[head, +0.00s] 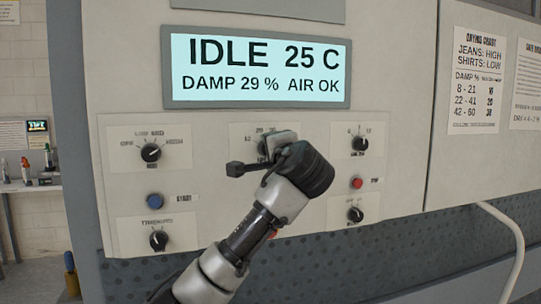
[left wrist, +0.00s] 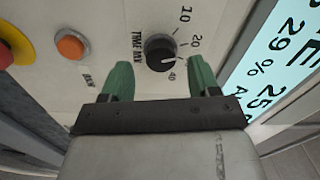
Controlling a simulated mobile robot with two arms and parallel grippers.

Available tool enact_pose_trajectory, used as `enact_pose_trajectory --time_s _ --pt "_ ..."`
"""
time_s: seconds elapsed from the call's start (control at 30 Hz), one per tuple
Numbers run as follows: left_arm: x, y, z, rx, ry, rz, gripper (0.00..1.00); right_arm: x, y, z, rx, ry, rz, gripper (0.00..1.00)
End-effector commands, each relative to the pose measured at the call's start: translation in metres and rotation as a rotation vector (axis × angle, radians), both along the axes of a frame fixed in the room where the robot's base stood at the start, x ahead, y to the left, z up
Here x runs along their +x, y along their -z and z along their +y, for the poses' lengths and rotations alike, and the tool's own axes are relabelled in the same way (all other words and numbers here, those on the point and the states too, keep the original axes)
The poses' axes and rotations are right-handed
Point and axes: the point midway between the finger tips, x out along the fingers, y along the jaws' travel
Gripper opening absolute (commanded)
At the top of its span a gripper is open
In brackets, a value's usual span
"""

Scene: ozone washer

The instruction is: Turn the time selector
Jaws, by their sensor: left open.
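The time selector is a round black knob (left wrist: 160,52) on the pale panel, labelled TIME MIN. In the left wrist view its white pointer mark faces right, between the 20 and the 40; a finger covers part of the scale. My left gripper (left wrist: 159,68) is open, with one green fingertip on each side of the knob; I cannot tell whether either touches it. In the head view my left gripper (head: 266,153) is at the panel below the display and hides most of the knob. My right gripper is not in view.
The display (head: 257,68) reads IDLE 25 C, DAMP 29 %, AIR OK. Other knobs stand at left (head: 151,152), lower left (head: 159,240) and right (head: 360,143). A blue button (head: 154,201) and a red button (head: 356,183) flank my arm. An emergency stop (left wrist: 12,48) shows at the wrist view's left.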

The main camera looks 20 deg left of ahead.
Motion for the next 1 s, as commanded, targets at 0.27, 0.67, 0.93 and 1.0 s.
enact_pose_trajectory --time_s 0.27,0.67,0.93,1.0 --pt "-0.048 0.005 -0.033 0.0 0.004 -0.001 0.61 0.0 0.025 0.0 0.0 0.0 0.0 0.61" --pt "-0.07 0.002 -0.047 0.0 0.0 0.001 0.61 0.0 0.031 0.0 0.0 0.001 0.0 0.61" --pt "-0.066 0.016 -0.046 -0.015 0.012 0.019 0.61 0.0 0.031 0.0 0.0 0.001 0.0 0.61" --pt "-0.06 0.04 -0.046 -0.046 0.034 0.048 0.61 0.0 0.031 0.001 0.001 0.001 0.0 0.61"
